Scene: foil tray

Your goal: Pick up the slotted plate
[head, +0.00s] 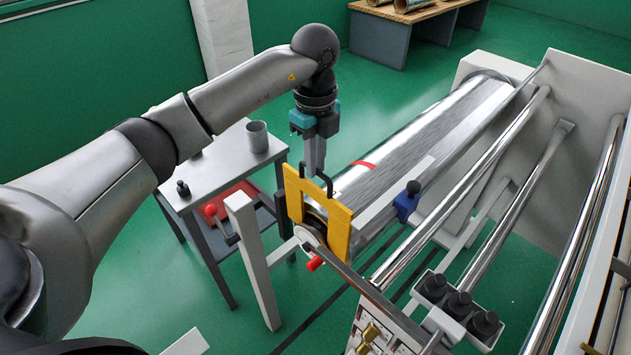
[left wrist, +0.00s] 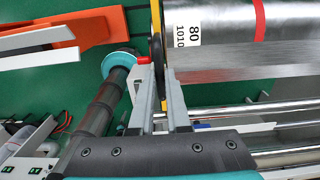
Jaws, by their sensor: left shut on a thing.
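The slotted plate (head: 336,224) is yellow, with a dark handle on its top edge. It stands upright at the near end of the large shiny roll (head: 425,150), with a dark round part showing in its slot. My left gripper (head: 316,160) points down from above and is shut on the plate's handle. In the left wrist view its fingers (left wrist: 162,95) reach the plate, which shows there as a thin yellow edge (left wrist: 156,18). I cannot tell whether the plate touches the roll. My right gripper is in neither view.
A grey side table (head: 225,165) with a metal cup (head: 257,136) and a red item (head: 240,196) stands left of the plate. Long metal rods and the white machine frame (head: 570,90) lie to the right. Green floor is open behind the table.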

